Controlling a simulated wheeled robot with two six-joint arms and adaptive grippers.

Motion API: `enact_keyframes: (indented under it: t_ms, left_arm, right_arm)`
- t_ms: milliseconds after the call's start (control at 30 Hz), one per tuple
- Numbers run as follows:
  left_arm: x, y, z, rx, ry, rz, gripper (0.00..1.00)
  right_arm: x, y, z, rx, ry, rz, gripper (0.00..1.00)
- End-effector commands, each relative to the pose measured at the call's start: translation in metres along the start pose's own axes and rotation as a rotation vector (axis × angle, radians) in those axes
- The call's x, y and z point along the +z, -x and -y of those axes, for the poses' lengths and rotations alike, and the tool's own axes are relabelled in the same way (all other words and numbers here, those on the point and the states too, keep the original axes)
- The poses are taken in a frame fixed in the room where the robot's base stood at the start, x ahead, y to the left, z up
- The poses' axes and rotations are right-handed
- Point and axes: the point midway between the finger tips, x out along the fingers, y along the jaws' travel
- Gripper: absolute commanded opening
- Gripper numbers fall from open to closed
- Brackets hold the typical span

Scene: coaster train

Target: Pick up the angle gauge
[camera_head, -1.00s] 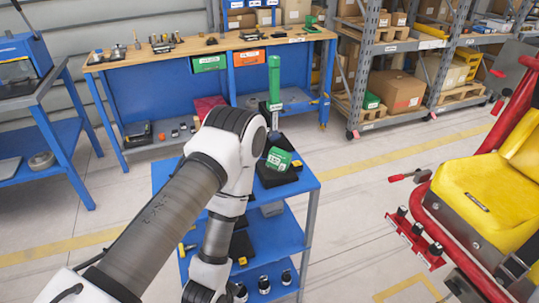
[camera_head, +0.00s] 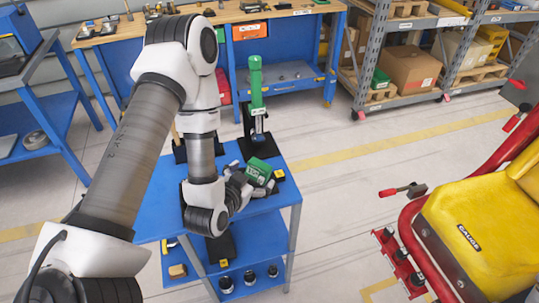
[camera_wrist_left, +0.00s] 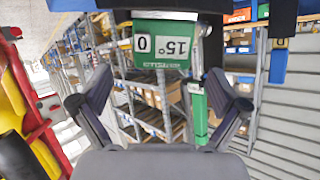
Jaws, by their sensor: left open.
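The angle gauge (camera_head: 259,169) is a green block on the blue cart's top, tilted in the head view. My arm hides part of the cart top. My right gripper is not in view.
The blue cart (camera_head: 277,208) has dark items around the gauge and a tall green upright tool (camera_head: 256,85) behind it. A workbench (camera_head: 283,15) and shelving (camera_head: 445,45) stand further back. A yellow seat (camera_head: 475,235) with red tubing is at the right.

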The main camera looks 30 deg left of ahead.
Motion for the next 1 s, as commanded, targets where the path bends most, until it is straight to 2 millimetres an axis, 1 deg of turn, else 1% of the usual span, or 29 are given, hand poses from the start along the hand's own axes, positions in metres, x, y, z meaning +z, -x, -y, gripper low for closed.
enact_keyframes:
  t_ms: [67,133,233,300,400,500,667,767,800,867,900,1000]
  left_arm:
    - [0.002,-0.012,0.0,-0.001,-0.001,-0.002,0.98]
    - [0.001,-0.021,0.0,0.0,-0.001,-0.002,0.98]
    - [-0.003,-0.033,0.002,0.0,-0.001,-0.002,0.98]
    - [-0.002,-0.046,0.003,0.0,-0.003,-0.001,0.98]
    - [0.0,-0.064,0.003,0.0,-0.002,-0.002,0.98]
    - [0.002,-0.072,0.003,0.001,-0.001,0.0,0.98]
    - [0.003,-0.072,0.002,0.001,0.0,0.001,0.98]
    - [0.003,-0.072,0.003,0.001,0.0,0.001,0.66]
    - [0.003,-0.072,0.003,0.001,0.0,0.001,0.52]
    - [0.003,-0.072,0.003,0.001,0.0,0.001,0.31]
    - [0.003,-0.072,0.003,0.001,0.0,0.001,0.29]
    - [0.003,-0.072,0.003,0.001,0.0,0.001,0.29]
  right_arm:
    - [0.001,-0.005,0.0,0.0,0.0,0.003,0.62]
    - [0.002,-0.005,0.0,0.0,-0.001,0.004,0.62]
    - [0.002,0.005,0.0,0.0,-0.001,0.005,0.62]
    - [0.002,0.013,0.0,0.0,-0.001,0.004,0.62]
    - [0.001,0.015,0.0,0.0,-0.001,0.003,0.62]
    - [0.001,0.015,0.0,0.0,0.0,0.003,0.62]
    - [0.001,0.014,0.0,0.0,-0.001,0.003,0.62]
    - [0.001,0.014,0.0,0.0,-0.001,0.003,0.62]
    - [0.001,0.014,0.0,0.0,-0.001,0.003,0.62]
    - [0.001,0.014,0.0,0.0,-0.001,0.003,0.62]
    - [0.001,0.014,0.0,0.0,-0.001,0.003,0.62]
    - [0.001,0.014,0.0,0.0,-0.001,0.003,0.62]
